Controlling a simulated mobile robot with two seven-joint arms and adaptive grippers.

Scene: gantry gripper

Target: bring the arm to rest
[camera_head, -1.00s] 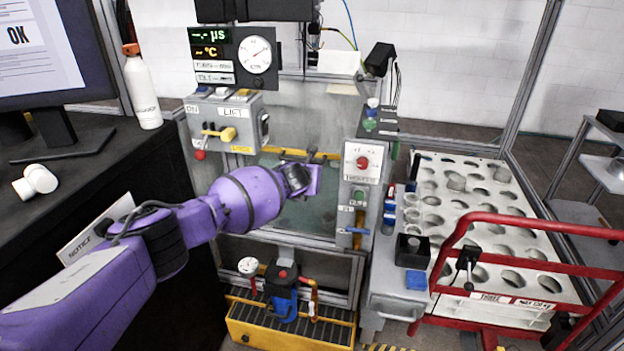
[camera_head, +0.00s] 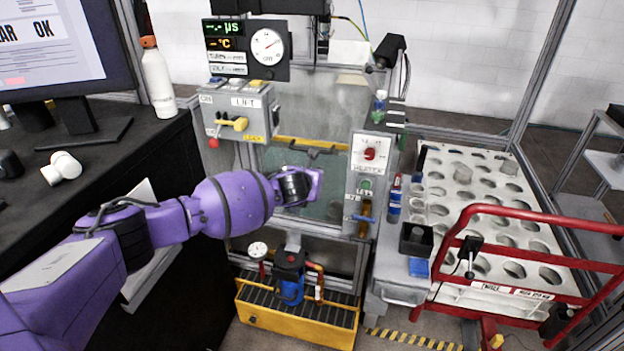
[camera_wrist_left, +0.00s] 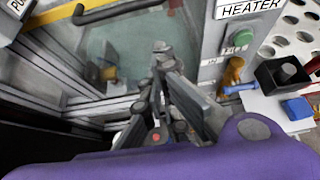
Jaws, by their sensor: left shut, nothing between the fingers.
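My left arm is purple and comes in from the left in the head view. Its gripper (camera_head: 312,187) is in front of the greenish glass panel of the machine, between the lift box (camera_head: 240,113) and the heater panel (camera_head: 366,170). In the left wrist view the dark fingers of the gripper (camera_wrist_left: 160,75) are together with nothing between them. The fingers point toward the glass panel (camera_wrist_left: 130,45), and I cannot tell whether they touch it. My right gripper does not show in either view.
A yellow crate (camera_head: 262,326) with a blue pump (camera_head: 289,282) stands below the arm. A white rack with round holes (camera_head: 478,250) and a red rail (camera_head: 447,245) are at the right. A black desk with a monitor (camera_head: 60,45) and a white bottle (camera_head: 158,80) is at the left.

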